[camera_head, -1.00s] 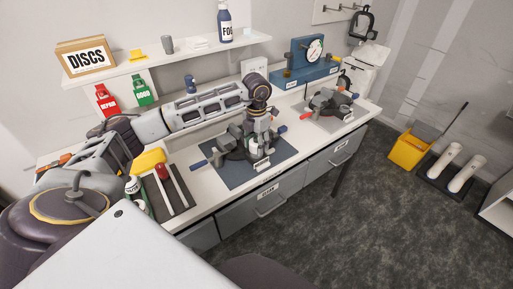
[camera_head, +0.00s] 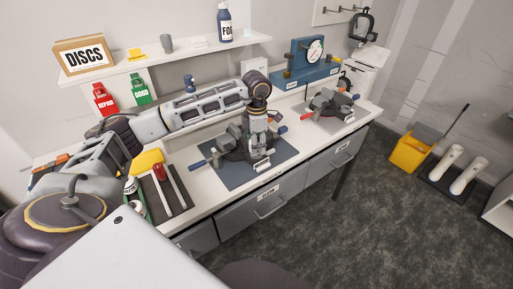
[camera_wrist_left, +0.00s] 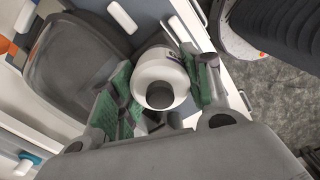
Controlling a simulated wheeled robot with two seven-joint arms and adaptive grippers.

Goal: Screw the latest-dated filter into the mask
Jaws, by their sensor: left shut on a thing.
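The dark grey mask (camera_head: 232,147) rests on the blue-grey mat (camera_head: 240,178) on the bench, partly hidden by my gripper. In the left wrist view the mask (camera_wrist_left: 80,55) fills the left side. My left gripper (camera_head: 258,148) points down at the mask's right side. In the wrist view its green-padded fingers (camera_wrist_left: 163,88) are around a white round filter (camera_wrist_left: 158,72) with a grey centre, and are shut on it. The filter is close beside the mask; I cannot tell whether its thread is engaged. No date is readable. My right gripper is not in view.
A second dark device (camera_head: 332,102) lies on a grey mat at the right, before a blue gauge stand (camera_head: 308,62). A dark tray (camera_head: 165,195) with tools is at the left. A shelf (camera_head: 150,68) holds the DISCS box (camera_head: 83,55). Red and green tags hang below.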

